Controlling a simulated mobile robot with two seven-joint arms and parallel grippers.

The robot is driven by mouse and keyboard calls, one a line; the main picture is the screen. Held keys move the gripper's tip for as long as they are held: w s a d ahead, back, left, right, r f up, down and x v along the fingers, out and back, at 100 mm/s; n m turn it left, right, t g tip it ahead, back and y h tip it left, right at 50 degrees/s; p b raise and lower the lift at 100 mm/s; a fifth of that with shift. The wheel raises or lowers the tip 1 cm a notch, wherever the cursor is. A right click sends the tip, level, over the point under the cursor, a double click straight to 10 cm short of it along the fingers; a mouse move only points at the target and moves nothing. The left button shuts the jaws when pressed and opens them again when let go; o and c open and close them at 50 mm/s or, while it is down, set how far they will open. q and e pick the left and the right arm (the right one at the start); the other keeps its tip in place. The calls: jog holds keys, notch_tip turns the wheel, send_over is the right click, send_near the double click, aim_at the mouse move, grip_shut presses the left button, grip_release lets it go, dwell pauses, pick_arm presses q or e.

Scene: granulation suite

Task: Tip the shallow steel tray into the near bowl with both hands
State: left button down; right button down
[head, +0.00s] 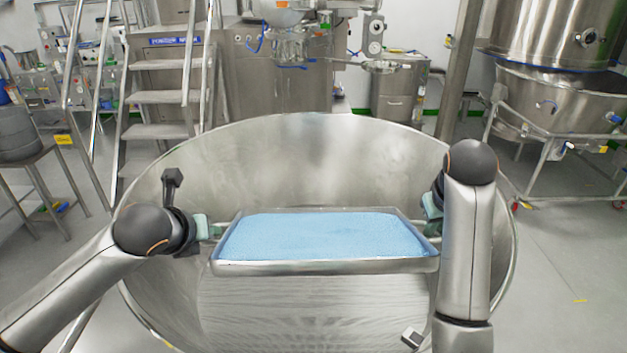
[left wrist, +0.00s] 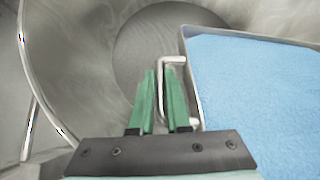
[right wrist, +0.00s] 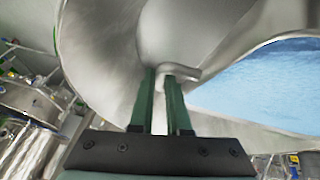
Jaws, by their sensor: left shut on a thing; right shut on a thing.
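The shallow steel tray (head: 325,267) is full of blue powder (head: 320,235) and is held over the wide steel bowl (head: 300,150). It looks close to level in the head view, and the powder lies inside its rim. My left gripper (head: 212,229) is shut on the handle (left wrist: 163,92) at the tray's left end. My right gripper (head: 433,222) is shut on the handle (right wrist: 182,73) at the tray's right end; the wrist partly hides this grip in the head view. The bowl's curved wall and floor show beneath the tray in the left wrist view.
Steel steps (head: 160,95) with handrails stand behind the bowl at left. A steel drum (head: 398,95) stands behind it. A large wheeled vessel (head: 560,95) is at the right. Grey floor (head: 565,260) is clear at the right.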

pick_arm(q)
jog(key=shift+w+r, duration=0.15)
jog(key=shift+r, duration=0.45)
pick_arm(e)
jog(key=shift+a+r+g, duration=0.1)
jog(key=shift+r+g, duration=0.2)
jog(key=shift+r, duration=0.1)
pick_arm(q)
jog(key=shift+a+r+g, duration=0.1)
jog(key=shift+r+g, duration=0.05)
jog(key=shift+g, duration=0.35)
pick_arm(e)
jog(key=shift+r+g, duration=0.2)
jog(key=shift+g, duration=0.1)
pick_arm(q)
jog(key=shift+r+g, duration=0.1)
jog(key=shift+g, duration=0.3)
pick_arm(e)
jog(key=shift+r+g, duration=0.1)
jog(key=shift+g, duration=0.2)
pick_arm(q)
jog(key=shift+g, duration=0.4)
pick_arm(e)
jog(key=shift+g, duration=0.4)
